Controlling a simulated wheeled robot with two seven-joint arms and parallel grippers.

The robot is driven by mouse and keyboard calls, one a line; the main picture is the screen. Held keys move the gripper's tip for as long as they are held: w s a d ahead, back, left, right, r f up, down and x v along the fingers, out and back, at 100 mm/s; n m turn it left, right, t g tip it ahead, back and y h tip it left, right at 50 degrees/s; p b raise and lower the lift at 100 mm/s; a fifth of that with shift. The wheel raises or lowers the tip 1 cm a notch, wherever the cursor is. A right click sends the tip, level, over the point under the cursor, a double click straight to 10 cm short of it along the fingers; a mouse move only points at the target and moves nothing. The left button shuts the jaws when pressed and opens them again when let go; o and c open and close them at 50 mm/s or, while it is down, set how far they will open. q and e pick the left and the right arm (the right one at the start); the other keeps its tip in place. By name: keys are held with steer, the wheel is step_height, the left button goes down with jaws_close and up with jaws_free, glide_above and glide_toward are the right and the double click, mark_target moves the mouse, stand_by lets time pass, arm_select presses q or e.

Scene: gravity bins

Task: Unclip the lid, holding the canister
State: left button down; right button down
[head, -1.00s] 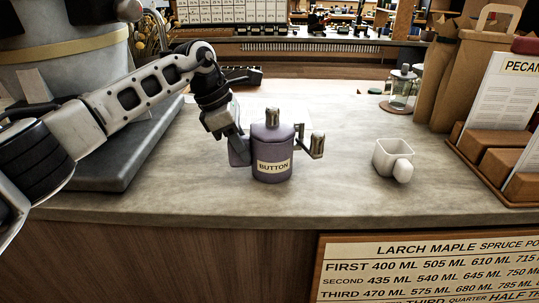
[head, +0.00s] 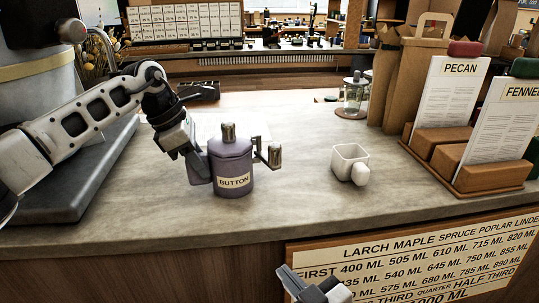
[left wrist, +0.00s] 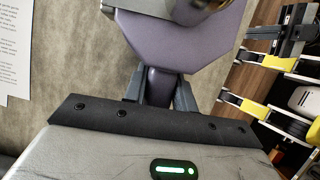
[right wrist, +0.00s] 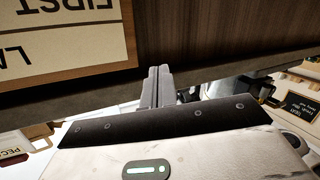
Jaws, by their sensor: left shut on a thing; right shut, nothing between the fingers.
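The purple canister (head: 231,168), with a "BUTTON" label, stands upright on the counter. Its lid (head: 229,142) sits on top with a metal knob. A metal clip (head: 268,152) sticks out on its right side. My left gripper (head: 198,165) is at the canister's left side, shut on its purple handle; the left wrist view shows the fingers (left wrist: 161,90) closed around this purple part. My right gripper (head: 285,272) is low at the front, below the counter edge and before the menu board. Its fingers are shut and empty in the right wrist view (right wrist: 157,85).
A white square cup (head: 349,160) stands right of the canister. A card rack (head: 475,182) and paper bags (head: 412,85) are further right, with a glass jar (head: 354,97) behind. A grey slab (head: 85,180) lies at left. The menu board (head: 400,268) hangs on the counter front.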

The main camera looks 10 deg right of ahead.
steer(key=w+a+r+n+y, duration=0.2)
steer(key=a+r+n+y, duration=0.35)
steer(key=r, duration=0.35)
steer(key=w+a+r+n+y, duration=0.2)
steer(key=a+r+n+y, duration=0.4)
steer(key=r, duration=0.3)
steer(key=s+a+r+n+g, duration=0.3)
steer(key=s+a+n+g, duration=0.1)
steer(key=n+g, duration=0.75)
steer(key=s+a+r+n+g, duration=0.25)
steer(key=a+n+g, duration=0.25)
steer(key=n+g, duration=0.65)
steer(key=w+d+f+n+t+h, duration=0.3)
steer(key=w+d+n+t+h, duration=0.3)
steer(key=h, duration=0.3)
steer(key=w+d+r+m+t+h, duration=0.1)
steer(key=w+d+r+t+h, duration=0.25)
steer(key=d, duration=0.25)
steer(key=w+d+r+m+t+h, duration=0.1)
steer(key=w+d+r+t+h, duration=0.1)
steer(key=w+d+r+h, duration=0.25)
step_height(320, 180, down, 11)
steer(key=d+y, duration=0.1)
steer(key=shift+d+r, duration=0.15)
steer(key=shift+d, duration=0.1)
